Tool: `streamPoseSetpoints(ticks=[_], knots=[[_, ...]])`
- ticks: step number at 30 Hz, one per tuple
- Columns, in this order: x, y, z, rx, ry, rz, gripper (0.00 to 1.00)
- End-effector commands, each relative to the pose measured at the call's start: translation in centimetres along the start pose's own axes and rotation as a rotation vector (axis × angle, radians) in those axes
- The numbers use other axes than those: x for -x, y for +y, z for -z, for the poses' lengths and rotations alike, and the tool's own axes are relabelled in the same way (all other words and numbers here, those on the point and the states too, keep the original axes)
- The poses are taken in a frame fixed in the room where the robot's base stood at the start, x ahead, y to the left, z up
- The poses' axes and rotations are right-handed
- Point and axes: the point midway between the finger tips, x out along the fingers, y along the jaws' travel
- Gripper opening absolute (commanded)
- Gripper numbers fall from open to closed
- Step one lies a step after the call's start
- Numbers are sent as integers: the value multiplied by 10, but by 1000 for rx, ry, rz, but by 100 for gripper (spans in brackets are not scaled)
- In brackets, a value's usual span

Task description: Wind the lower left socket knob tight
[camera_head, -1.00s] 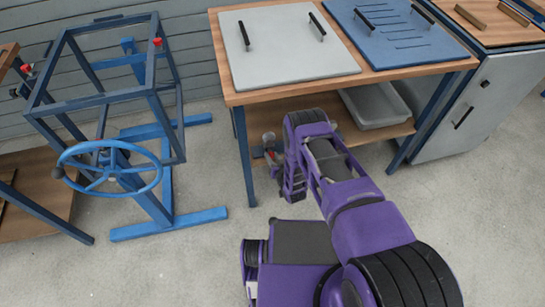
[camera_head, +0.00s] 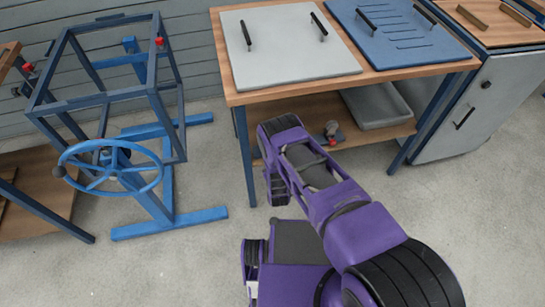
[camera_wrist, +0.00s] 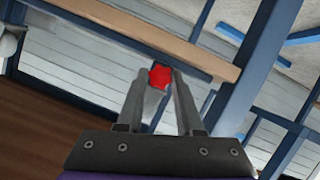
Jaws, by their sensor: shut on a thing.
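In the wrist view, my gripper (camera_wrist: 159,80) is shut with its two fingers on a small red knob (camera_wrist: 160,76). The red face shows between the fingertips; what it is mounted on is hidden behind it. In the head view, my purple forearm covers my fingers and the place they hold, near the left front of the table's lower shelf. A grey fitting with a red part (camera_head: 333,140) sits on this shelf, right of my forearm.
The wooden table (camera_head: 400,80) carries a grey panel (camera_head: 285,55) and a blue panel (camera_head: 390,25). A grey tray (camera_head: 375,105) lies on the lower shelf. A blue frame with a handwheel (camera_head: 110,180) stands left, with open floor between.

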Motion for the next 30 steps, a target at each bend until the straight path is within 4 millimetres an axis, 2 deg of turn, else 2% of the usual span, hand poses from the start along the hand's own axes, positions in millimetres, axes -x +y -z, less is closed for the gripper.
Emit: streamPoseSetpoints(ticks=[17, 18, 22, 30], knots=[[-1, 0, 1, 33, 3, -14, 0], [-1, 0, 1, 33, 3, -14, 41], [0, 0, 1, 33, 2, -14, 64], [0, 0, 0, 33, 1, -13, 66]])
